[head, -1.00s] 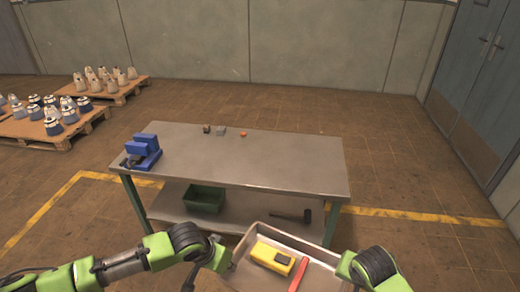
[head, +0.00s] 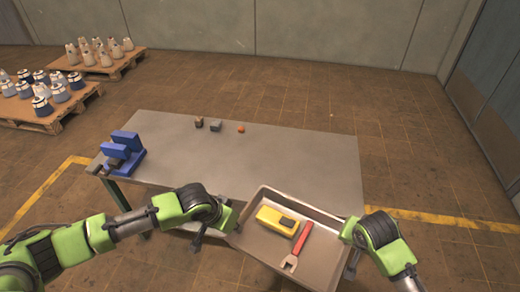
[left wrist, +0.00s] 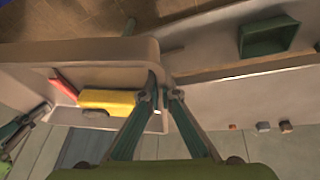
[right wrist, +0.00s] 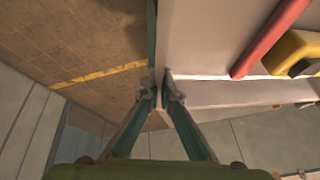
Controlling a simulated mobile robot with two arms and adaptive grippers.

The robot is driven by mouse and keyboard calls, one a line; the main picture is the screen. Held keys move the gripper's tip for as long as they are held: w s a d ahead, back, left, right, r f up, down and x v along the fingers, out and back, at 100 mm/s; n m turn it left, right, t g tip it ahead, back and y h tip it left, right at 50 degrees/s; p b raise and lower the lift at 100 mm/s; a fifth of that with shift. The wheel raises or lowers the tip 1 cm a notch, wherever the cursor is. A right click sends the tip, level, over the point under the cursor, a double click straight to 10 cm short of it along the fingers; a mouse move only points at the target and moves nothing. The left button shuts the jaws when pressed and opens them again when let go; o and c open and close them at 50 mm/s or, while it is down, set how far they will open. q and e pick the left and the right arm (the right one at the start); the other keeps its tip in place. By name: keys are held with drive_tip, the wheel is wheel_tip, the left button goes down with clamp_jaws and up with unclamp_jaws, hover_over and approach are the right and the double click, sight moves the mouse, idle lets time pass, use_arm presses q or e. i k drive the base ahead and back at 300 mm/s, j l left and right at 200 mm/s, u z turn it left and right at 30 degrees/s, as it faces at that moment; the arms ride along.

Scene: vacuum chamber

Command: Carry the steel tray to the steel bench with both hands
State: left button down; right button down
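The steel tray (head: 327,238) is a shallow grey box holding a yellow device (head: 276,220) and a red wrench (head: 296,248). It overlaps the front right part of the steel bench (head: 290,155) in the head view; its height above the top is hard to tell. My left gripper (head: 232,226) is shut on the tray's left wall, which also shows between its fingers (left wrist: 163,95) in the left wrist view. My right gripper (head: 348,236) is shut on the right wall, with its fingers (right wrist: 160,94) on either side in the right wrist view. The tray looks roughly level.
A blue vise (head: 124,152) stands at the bench's left end. Two small blocks (head: 215,126) and an orange piece (head: 241,128) lie near the back edge. The middle and right of the bench top are clear. A green bin (left wrist: 268,36) sits on the lower shelf.

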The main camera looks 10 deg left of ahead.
sight(258, 160)
drive_tip(key=i, duration=0.9)
drive_tip(key=i+l+u, duration=0.1)
drive_tip(key=i+u, duration=0.35)
drive_tip(key=u, duration=0.15)
drive_tip(key=i, duration=0.05)
